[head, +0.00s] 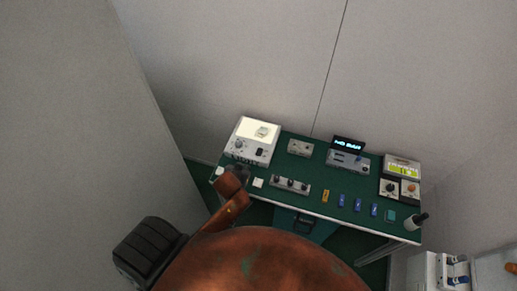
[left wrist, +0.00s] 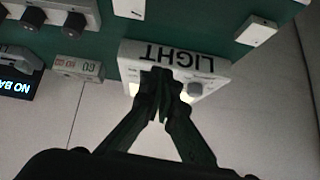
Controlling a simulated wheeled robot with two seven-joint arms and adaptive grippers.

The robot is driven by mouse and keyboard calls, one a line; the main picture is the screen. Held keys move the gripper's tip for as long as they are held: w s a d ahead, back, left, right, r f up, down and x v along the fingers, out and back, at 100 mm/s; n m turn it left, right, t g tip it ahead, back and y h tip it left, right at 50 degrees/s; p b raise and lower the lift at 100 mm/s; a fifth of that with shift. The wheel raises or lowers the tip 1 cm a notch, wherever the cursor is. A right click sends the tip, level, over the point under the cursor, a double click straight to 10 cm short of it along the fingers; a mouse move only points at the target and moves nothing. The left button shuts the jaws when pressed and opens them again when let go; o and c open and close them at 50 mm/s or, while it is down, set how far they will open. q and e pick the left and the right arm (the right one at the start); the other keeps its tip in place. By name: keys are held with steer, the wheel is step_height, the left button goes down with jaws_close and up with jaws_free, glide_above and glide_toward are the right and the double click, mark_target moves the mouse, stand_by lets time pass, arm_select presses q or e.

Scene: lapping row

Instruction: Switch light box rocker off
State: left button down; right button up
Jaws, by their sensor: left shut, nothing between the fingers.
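The light box (head: 243,153) stands at the back left of the green bench, its top panel (head: 250,129) glowing and a small pale item lying on it. Its dark rocker (head: 261,152) is on the front part, right of a round knob (head: 238,145). My left gripper (head: 237,171) is at the box's front edge. In the left wrist view the box (left wrist: 178,57) appears upside down, with its LIGHT lettering. There my left gripper (left wrist: 162,78) is shut and empty, its fingertips over the control face and hiding the rocker. I cannot tell whether they touch. My right gripper is out of view.
A row of knobs (head: 290,185) sits in front of a small grey box (head: 300,147). A blue display unit (head: 348,160) and a yellow-screen meter (head: 402,167) stand farther right. Several small blocks and a cup (head: 411,224) line the front right. Walls enclose the back.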

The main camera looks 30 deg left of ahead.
arm_select(q)
steer(key=w+r+t, duration=0.1)
steer(key=w+r, duration=0.4)
steer(key=r, duration=0.1)
steer(key=shift+d+r+n+t, duration=0.3)
steer(key=shift+r+n, duration=0.05)
steer(key=shift+n, duration=0.05)
glide_above(258, 154)
steer(key=f, duration=0.5)
steer(key=shift+s+d+f, duration=0.15)
steer(key=shift+s+f, duration=0.1)
steer(key=shift+f, duration=0.15)
steer(key=f, duration=0.2)
steer(key=shift+w+f, duration=0.3)
steer(key=shift+w, duration=0.1)
steer(key=shift+w+f+b, duration=0.1)
steer(key=shift+f+b, duration=0.2)
steer(key=shift+f, duration=0.6)
